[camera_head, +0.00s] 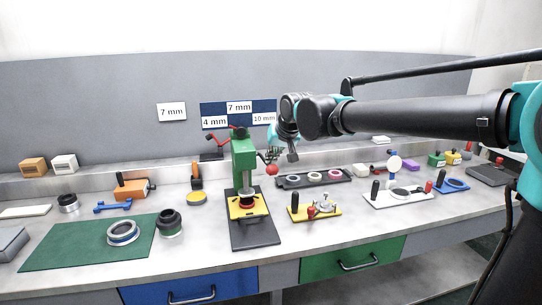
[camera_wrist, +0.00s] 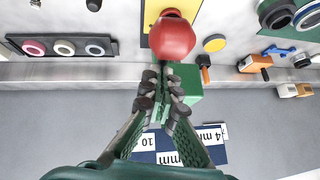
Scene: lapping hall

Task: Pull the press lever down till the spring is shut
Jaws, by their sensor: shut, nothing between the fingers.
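The green press (camera_head: 244,160) stands on a dark base plate in the middle of the bench. Its lever ends in a red ball knob (camera_head: 271,169), right of the press column. In the wrist view the red knob (camera_wrist: 171,37) is large, just beyond my fingertips. My gripper (camera_head: 275,153) is just above the knob, partly behind my arm. In the wrist view my gripper (camera_wrist: 163,78) has its fingers together and empty, with the green press (camera_wrist: 187,82) behind them. I cannot tell whether the fingertips touch the knob. The spring's state is too small to make out.
A yellow fixture (camera_head: 314,211) and a dark tray with rings (camera_head: 342,181) are right of the press. The wall with size signs (camera_head: 239,107) rises behind.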

